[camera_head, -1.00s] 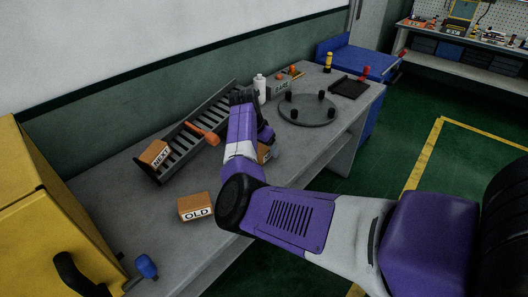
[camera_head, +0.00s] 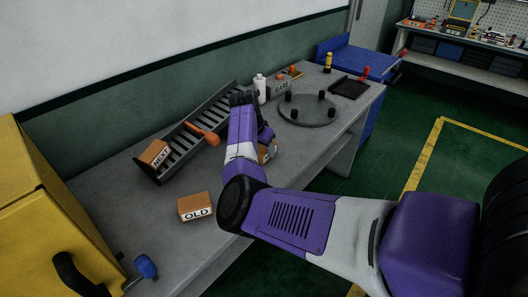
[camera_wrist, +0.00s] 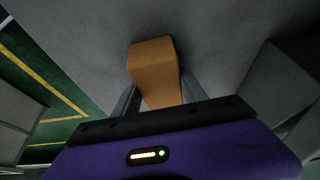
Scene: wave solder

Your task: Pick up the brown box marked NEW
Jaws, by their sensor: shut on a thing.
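A brown box (camera_wrist: 152,62) sits between the two fingers of my gripper (camera_wrist: 159,92) in the wrist view, and the fingers are shut on it. In the head view this box (camera_head: 266,152) shows beside my arm, near the bench's front edge. Part of it is hidden by my arm, and its white label is too covered to read in full. My gripper's fingers are mostly hidden there. I cannot tell how far the box is above the bench top.
A brown box marked OLD (camera_head: 195,207) stands on the grey bench (camera_head: 125,215). Another marked NEXT (camera_head: 154,154) lies on the slotted rack (camera_head: 180,150), with an orange-handled tool (camera_head: 205,134). A round plate with dark posts (camera_head: 308,112) is right of my arm. A yellow cabinet stands left.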

